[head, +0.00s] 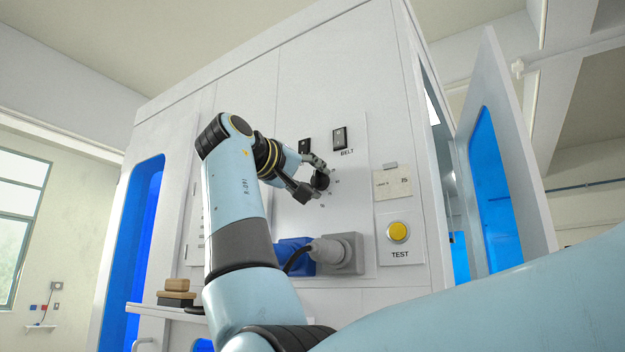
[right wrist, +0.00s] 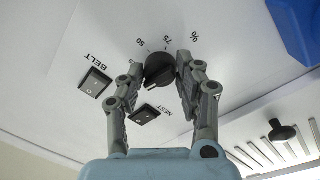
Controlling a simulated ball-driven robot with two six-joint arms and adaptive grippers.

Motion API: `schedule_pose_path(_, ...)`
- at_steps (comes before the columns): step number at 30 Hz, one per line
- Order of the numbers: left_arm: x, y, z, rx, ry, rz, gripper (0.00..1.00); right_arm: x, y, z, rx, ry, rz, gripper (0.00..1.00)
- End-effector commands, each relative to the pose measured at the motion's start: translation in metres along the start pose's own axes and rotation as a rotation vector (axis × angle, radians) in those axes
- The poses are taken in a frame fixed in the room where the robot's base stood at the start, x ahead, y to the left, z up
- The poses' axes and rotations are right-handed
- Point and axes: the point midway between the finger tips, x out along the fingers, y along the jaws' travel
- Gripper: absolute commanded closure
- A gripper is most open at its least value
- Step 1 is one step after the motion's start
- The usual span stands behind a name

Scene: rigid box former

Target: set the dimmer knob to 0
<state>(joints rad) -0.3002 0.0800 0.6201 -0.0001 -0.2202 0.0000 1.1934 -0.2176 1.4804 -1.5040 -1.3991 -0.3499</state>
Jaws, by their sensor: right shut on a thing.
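The dimmer knob (head: 322,180) is a round black knob on the white panel of the machine. It also shows in the right wrist view (right wrist: 159,70), with printed marks 50, 75 and % around it. My right gripper (head: 314,177) is at the knob, one finger on each side. In the right wrist view its fingers (right wrist: 160,64) are closed on the knob's sides. The fingers cover part of the scale, and I cannot tell which mark the knob points to. My left gripper is not in view.
A yellow TEST button (head: 398,231) is at lower right. A grey plug (head: 328,250) with a cable is below. An open door (head: 500,150) stands at the right.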

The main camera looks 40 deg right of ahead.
Motion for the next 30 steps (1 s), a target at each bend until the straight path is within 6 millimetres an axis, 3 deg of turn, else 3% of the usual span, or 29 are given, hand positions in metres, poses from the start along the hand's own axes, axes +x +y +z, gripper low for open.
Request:
schedule_pose_path(12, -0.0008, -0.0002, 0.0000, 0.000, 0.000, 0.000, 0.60, 0.0000, -0.0003, 0.0007, -0.176, 0.012, -0.001, 0.98)
schedule_pose_path(28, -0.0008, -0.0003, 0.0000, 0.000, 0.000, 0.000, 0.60, -0.0001, -0.0004, 0.0006, -0.199, 0.014, 0.000, 0.98)
schedule_pose_path(29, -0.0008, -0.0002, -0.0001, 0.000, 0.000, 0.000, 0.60, 0.0000, -0.0004, 0.0006, -0.199, 0.014, 0.000, 0.62)
schedule_pose_path(30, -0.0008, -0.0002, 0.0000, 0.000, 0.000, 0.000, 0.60, -0.0001, -0.0003, 0.0006, -0.198, 0.014, 0.000, 0.57)
